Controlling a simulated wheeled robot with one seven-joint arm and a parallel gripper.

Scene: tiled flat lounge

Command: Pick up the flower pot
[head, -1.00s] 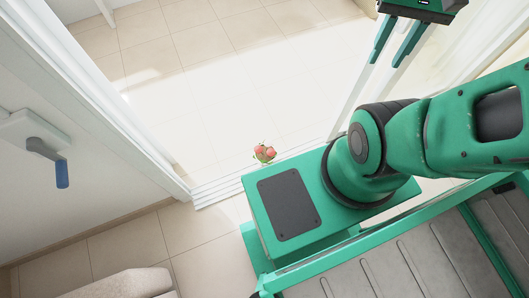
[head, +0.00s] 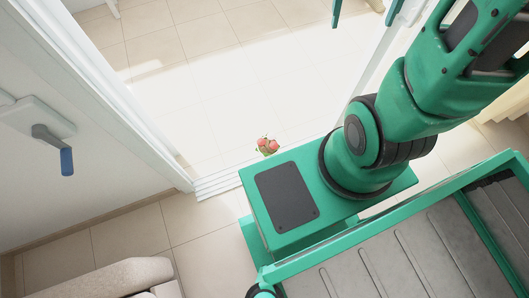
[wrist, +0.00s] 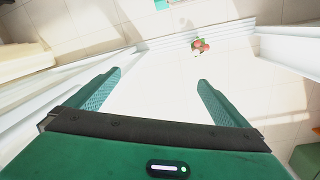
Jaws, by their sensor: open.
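The flower pot shows as a small cluster of red blooms and green leaves (head: 267,146) just beyond the front edge of my base in the head view. Its pot is hard to make out. In the wrist view the red and green plant (wrist: 200,45) is small, near the top and right of centre, by the door track. My gripper (wrist: 160,82) is open and empty, with its fingers wide apart and the plant well beyond them. In the head view only the finger ends (head: 365,10) show at the top edge.
A sliding door track (head: 215,183) crosses the floor near the plant. A white door frame (head: 120,110) and a panel with a blue-tipped handle (head: 66,160) stand at left. A pale cushioned seat (head: 115,278) is at lower left. Tiled floor (head: 215,85) beyond is clear.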

